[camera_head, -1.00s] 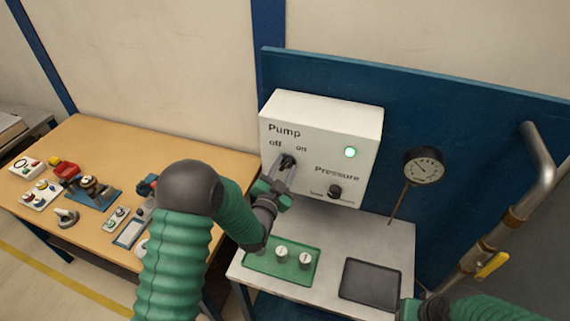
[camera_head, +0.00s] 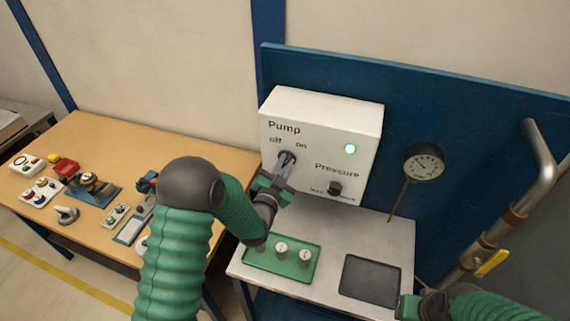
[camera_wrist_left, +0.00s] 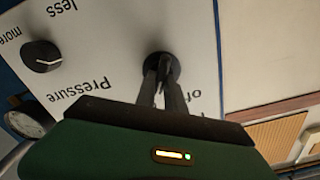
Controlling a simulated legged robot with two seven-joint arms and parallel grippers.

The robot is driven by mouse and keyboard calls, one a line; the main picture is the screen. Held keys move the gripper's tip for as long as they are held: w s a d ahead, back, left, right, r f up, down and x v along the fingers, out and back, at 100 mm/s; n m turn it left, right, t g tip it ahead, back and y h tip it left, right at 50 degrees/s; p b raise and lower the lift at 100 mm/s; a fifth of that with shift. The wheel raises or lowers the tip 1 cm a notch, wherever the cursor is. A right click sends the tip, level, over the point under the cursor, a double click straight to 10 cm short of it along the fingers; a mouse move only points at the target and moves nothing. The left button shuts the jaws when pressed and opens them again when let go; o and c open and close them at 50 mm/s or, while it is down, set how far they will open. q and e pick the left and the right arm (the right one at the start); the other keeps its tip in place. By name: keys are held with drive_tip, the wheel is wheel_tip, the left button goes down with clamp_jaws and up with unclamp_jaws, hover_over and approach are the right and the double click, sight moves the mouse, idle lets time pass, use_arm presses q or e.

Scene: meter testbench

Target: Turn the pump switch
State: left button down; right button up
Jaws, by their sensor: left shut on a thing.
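The pump switch (camera_head: 287,156) is a dark knob on the white control box (camera_head: 325,114), below the words "off" and "on". My left gripper (camera_head: 285,163) is at the switch with its fingers shut on it. The left wrist view shows the dark round switch (camera_wrist_left: 162,66) between and behind the fingertips (camera_wrist_left: 162,78), which hide part of it. A green lamp (camera_head: 349,148) is lit on the box. My right gripper (camera_head: 420,306) is at the bottom right, only partly in view, and its fingers cannot be made out.
The pressure knob (camera_head: 334,188) is right of the switch. A gauge (camera_head: 424,162) stands on a thin stem. A green tray (camera_head: 262,260) with two small weights and a dark tray (camera_head: 370,281) lie on the grey bench. A wooden table (camera_head: 95,130) with several devices is at left.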

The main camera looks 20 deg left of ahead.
use_arm(q)
drive_tip(key=shift+f+n+b, duration=0.25)
drive_tip(key=shift+n+b, duration=0.65)
drive_tip(key=shift+a+n+b, duration=0.15)
drive_tip(key=shift+n+b, duration=1)
drive_tip(key=shift+n, duration=0.5)
drive_tip(key=shift+a+n+b, duration=0.2)
drive_tip(key=shift+n+b, duration=0.95)
drive_tip(key=shift+n, duration=0.45)
drive_tip(key=shift+a+n+b, duration=0.15)
drive_tip(key=shift+n+b, duration=1)
drive_tip(key=shift+n, duration=0.5)
drive_tip(key=shift+r, duration=0.1)
drive_tip(key=c, duration=1.4)
unclamp_jaws()
drive_tip(key=shift+w, duration=0.1)
drive_tip(key=shift+c, duration=0.2)
